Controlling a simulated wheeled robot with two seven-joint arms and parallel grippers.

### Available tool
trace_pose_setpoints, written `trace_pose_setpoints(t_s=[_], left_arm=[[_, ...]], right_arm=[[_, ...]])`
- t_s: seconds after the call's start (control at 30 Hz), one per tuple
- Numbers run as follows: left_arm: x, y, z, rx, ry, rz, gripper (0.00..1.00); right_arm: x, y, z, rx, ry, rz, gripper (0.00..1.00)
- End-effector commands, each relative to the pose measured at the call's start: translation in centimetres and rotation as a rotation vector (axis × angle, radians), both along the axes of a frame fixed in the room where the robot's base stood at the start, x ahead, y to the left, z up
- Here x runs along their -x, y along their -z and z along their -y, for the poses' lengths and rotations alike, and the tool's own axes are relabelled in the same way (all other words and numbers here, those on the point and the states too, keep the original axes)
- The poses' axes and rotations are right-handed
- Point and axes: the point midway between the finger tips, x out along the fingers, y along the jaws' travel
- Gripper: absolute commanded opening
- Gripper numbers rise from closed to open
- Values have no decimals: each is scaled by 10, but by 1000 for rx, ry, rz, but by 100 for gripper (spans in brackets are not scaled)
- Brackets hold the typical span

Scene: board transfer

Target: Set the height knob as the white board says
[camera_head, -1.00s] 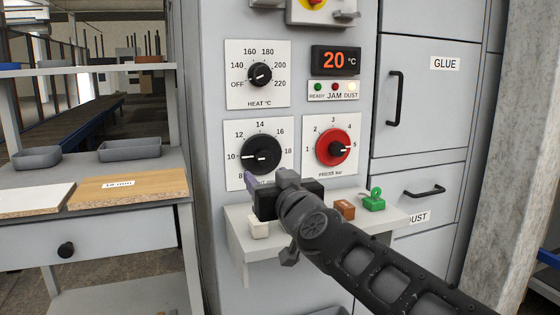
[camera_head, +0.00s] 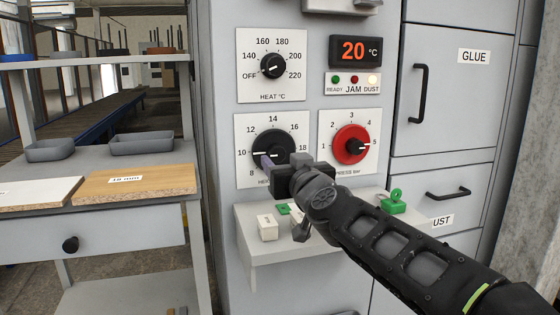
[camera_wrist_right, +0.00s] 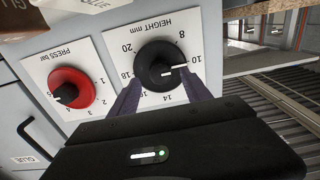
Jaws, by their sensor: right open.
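The black height knob (camera_head: 274,144) is on the grey machine panel; its white pointer is near 10 in the right wrist view (camera_wrist_right: 158,64), where the dial appears upside down. My right gripper (camera_head: 268,162) is open in front of the knob's lower part. In the right wrist view its fingertips (camera_wrist_right: 162,78) are spread at the knob's two sides; contact cannot be told. The white board (camera_head: 38,193) lies on the left bench, cut by the picture's edge, with no readable label on it. My left gripper is not in view.
A wood-coloured board (camera_head: 150,186) with a millimetre label lies beside the white one. The red pressure knob (camera_head: 351,145) is right of the height dial, and the heat knob (camera_head: 273,66) above. A small shelf (camera_head: 262,248) with several blocks is below my gripper.

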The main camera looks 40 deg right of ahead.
Motion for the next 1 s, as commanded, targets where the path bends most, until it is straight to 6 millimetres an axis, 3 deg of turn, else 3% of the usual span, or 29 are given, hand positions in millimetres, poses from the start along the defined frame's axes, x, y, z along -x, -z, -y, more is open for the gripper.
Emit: trace_pose_setpoints(t_s=[0.2,0.57,1.0], left_arm=[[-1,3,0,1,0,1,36],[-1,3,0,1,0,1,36],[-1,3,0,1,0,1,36]], right_arm=[[-27,1,10,0,1,0,56],[-31,0,11,1,1,1,56],[-31,0,11,1,1,0,20]])
